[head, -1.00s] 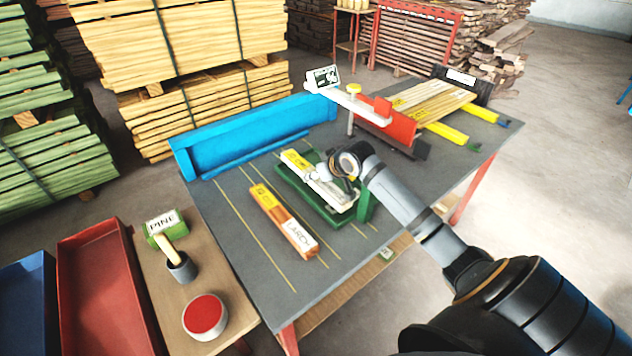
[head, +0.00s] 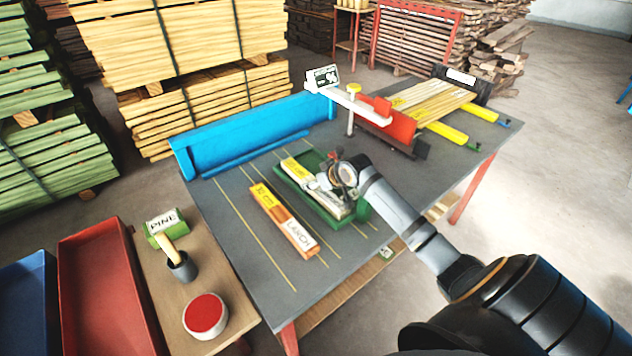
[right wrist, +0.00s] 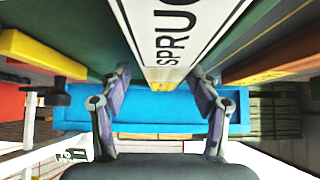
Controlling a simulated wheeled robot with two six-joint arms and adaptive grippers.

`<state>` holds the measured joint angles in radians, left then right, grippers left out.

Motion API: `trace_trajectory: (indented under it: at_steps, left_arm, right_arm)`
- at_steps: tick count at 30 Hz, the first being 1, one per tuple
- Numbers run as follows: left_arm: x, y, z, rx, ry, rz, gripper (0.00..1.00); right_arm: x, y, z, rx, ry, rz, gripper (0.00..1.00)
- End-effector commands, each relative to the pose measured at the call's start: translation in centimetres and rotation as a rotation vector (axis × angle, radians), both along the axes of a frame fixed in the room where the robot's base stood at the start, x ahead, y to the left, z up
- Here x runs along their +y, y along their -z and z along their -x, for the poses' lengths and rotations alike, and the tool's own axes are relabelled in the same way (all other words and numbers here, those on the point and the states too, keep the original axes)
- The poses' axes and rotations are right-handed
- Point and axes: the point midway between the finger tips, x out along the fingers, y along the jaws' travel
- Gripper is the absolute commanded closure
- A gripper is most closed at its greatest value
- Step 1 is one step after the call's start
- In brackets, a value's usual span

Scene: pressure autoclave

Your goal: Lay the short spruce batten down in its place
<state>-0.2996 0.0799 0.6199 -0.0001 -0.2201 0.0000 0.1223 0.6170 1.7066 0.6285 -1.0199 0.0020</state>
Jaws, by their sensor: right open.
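The short spruce batten, with a yellow label at its far end (head: 294,168), lies lengthwise in a green tray (head: 322,160) on the grey table. Its white label, reading "SPRUC", shows large in the right wrist view (right wrist: 170,40). My right gripper (head: 328,180) is over the batten, and in the right wrist view its open fingers (right wrist: 160,88) stand on either side of it. The gripper hides part of the batten in the head view. My left gripper is not in view.
A larch batten (head: 283,220) lies left of the green tray, close to it. A blue trough (head: 255,132) runs along the back edge. A red-and-white gauge stand (head: 375,118) and pale battens (head: 430,103) stand at the right back. The table's front left is clear.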

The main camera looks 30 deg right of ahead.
Motion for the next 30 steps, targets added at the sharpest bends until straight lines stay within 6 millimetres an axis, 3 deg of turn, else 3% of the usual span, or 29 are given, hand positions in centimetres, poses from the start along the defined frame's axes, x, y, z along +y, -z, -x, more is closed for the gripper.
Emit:
trace_trajectory:
  at_steps: [5, 14, 20, 21, 30]
  left_arm:
    - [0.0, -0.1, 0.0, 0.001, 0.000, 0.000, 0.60]
    - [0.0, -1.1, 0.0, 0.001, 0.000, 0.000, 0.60]
    - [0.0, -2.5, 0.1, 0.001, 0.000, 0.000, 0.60]
    - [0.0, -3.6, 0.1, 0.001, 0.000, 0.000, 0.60]
    - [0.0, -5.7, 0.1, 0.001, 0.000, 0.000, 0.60]
  right_arm:
    - [-0.1, -0.5, 0.1, -0.001, -0.001, 0.002, 0.35]
    - [-0.4, -4.8, 4.4, 0.004, -0.006, 0.011, 0.35]
    - [-0.5, -7.1, 6.6, 0.005, -0.008, 0.009, 0.35]
    - [-0.8, -7.9, 6.9, 0.006, 0.000, 0.012, 0.35]
    - [-0.7, -8.9, 8.4, 0.001, 0.000, 0.001, 0.35]
